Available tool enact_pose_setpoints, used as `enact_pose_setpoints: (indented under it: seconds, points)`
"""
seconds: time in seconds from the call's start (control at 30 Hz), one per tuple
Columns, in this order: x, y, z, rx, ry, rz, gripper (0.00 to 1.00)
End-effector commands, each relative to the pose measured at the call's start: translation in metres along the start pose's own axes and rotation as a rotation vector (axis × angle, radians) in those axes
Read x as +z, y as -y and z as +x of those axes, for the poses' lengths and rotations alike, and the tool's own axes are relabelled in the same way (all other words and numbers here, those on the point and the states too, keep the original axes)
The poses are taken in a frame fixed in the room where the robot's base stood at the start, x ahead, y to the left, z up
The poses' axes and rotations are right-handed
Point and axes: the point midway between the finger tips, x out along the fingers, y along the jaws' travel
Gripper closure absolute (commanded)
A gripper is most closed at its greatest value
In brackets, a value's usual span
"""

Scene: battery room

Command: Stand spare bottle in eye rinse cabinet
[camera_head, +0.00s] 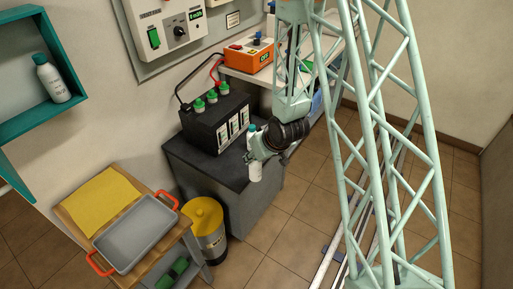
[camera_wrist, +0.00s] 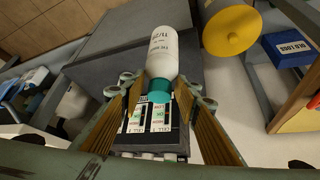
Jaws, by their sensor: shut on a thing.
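My gripper (camera_head: 254,150) is shut on a white bottle (camera_head: 255,171) with a teal cap, held upright in front of the black battery. In the wrist view the bottle (camera_wrist: 171,52) lies between the fingers (camera_wrist: 160,97), which close around its teal cap; print shows on its side. The teal eye rinse cabinet (camera_head: 85,97) hangs open on the wall at the far left. A second white bottle with a teal cap (camera_head: 53,81) stands inside it towards the right. The cabinet is well away from my gripper and not in the wrist view.
The black battery (camera_head: 213,127) with green caps stands on a dark grey bench (camera_head: 202,158). An orange charger (camera_head: 249,54) is behind.

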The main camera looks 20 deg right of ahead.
Motion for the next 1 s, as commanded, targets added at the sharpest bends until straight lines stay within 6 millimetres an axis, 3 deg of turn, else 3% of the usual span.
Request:
enact_pose_setpoints:
  seconds: [0.67, 1.0]
  points:
    - [0.000, 0.002, 0.004, -0.014, -0.001, -0.024, 0.92]
    - [-0.027, -0.011, 0.026, -0.014, -0.002, -0.024, 0.92]
